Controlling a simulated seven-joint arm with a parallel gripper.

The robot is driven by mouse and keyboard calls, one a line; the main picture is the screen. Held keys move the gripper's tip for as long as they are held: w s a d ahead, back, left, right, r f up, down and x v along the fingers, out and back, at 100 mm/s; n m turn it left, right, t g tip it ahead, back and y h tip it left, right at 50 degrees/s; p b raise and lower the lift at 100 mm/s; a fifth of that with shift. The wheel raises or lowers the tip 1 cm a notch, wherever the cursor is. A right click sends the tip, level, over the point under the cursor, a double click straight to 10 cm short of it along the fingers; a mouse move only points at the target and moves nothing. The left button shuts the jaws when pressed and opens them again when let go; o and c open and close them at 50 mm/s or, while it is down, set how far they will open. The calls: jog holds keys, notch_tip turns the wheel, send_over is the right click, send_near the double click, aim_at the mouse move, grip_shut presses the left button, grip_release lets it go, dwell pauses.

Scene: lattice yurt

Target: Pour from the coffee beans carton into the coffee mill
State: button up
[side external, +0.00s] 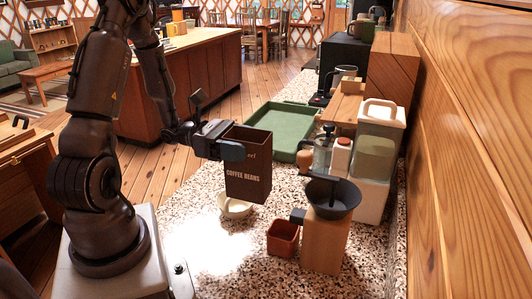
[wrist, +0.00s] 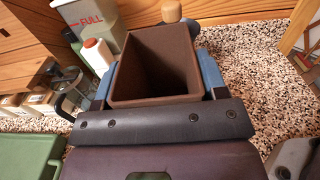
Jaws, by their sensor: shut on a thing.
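The coffee beans carton (side external: 248,178) is dark brown, lettered and open at the top. It is upright, held above the speckled counter. My gripper (side external: 232,150) is shut on it near its upper part. In the wrist view the carton (wrist: 122,75) stands between the blue finger pads of my gripper (wrist: 155,75), its mouth facing the camera; I see dark inner walls but cannot make out beans. The coffee mill (side external: 325,240), a wooden block with a black funnel-shaped hopper (side external: 333,197) on top, stands to the right of the carton, apart from it and lower.
A white bowl (side external: 235,208) sits below the carton. A reddish-brown box (side external: 283,239) stands left of the mill. A green tray (side external: 270,135) lies behind. A glass press (side external: 323,155), a small bottle (side external: 340,156) and a canister (side external: 375,155) crowd the area behind the mill.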

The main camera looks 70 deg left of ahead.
jog(key=shift+r, duration=0.15)
notch_tip(320, 180, up, 17)
jog(key=w+d+m+g+h, duration=0.6)
jog(key=w+d+m+g, duration=0.3)
jog(key=w+d+g, duration=0.6)
jog(key=f, duration=0.1)
jog(key=f+t, duration=0.1)
jog(key=f, duration=0.1)
jog(key=w+a+f+t, duration=0.1)
jog(key=shift+a+f, duration=0.1)
jog(key=shift+f, duration=0.25)
